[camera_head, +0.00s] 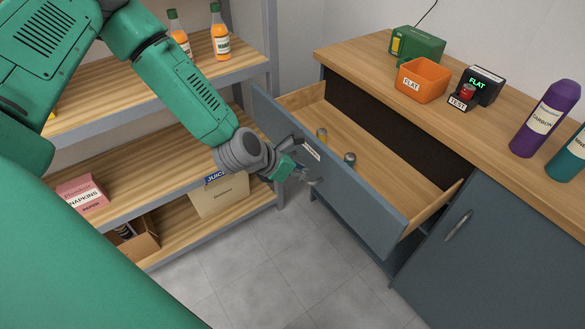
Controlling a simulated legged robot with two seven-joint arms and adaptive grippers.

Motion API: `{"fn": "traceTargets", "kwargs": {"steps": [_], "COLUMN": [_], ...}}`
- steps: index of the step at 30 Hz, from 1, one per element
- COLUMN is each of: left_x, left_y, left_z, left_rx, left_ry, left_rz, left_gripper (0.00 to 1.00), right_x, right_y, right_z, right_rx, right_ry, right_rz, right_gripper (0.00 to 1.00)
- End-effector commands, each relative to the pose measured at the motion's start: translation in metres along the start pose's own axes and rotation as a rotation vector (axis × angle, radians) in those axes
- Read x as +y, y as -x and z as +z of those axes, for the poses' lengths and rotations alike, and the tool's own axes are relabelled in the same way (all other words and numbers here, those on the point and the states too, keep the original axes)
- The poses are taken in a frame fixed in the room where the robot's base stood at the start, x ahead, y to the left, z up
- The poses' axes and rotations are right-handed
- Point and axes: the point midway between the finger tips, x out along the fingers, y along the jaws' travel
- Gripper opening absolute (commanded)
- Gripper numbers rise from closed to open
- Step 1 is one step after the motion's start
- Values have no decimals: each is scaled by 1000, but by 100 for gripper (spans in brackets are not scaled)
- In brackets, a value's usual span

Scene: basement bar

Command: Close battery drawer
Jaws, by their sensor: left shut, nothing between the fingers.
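The battery drawer (362,201) stands open, pulled out of the wooden-topped cabinet at right. Two small batteries (350,159) stand inside near the front panel. My right gripper is not in view.
An orange bin (424,80), a green box (417,46), a tester (462,96) and bottles (546,119) stand on the countertop (372,66). A shelf unit (150,181) with boxes is at left. Grey floor (290,270) is clear below the drawer.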

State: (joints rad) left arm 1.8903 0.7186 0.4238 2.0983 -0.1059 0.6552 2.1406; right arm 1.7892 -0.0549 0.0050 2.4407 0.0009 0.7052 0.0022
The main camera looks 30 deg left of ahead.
Motion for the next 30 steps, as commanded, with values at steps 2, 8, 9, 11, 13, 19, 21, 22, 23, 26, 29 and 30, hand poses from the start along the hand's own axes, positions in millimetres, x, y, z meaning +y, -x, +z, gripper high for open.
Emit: {"fn": "traceTargets", "kwargs": {"steps": [2,8,9,11,13,19,21,22,23,26,29,30], "left_x": [-1,0,1,1,1,1,1,1,1,0,0,0], "left_y": [-15,-40,-43,-46,-47,-47,-47,-48,-48,-50,-56,-60], "left_z": [-1,-1,-2,-1,-1,-1,-1,0,0,2,8,11], "left_rx": [1,0,0,-1,-2,-1,-1,-1,-1,-1,-3,-3], "left_ry": [-5,-3,-1,-1,-1,-1,-1,-1,-1,-1,-3,-2], "left_rz": [0,-1,-2,-2,-2,-2,-2,-2,-1,-1,0,0], "left_gripper": [0,0,0,0,0,0,0,0,0,0,0,0], "right_x": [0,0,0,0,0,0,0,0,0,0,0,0], "right_y": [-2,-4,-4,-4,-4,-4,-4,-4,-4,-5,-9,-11], "right_z": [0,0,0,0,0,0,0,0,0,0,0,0], "right_rx": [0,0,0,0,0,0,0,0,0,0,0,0], "right_ry": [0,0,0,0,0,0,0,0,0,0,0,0], "right_rz": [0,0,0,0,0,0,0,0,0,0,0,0], "right_gripper": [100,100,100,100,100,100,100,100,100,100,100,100]}}
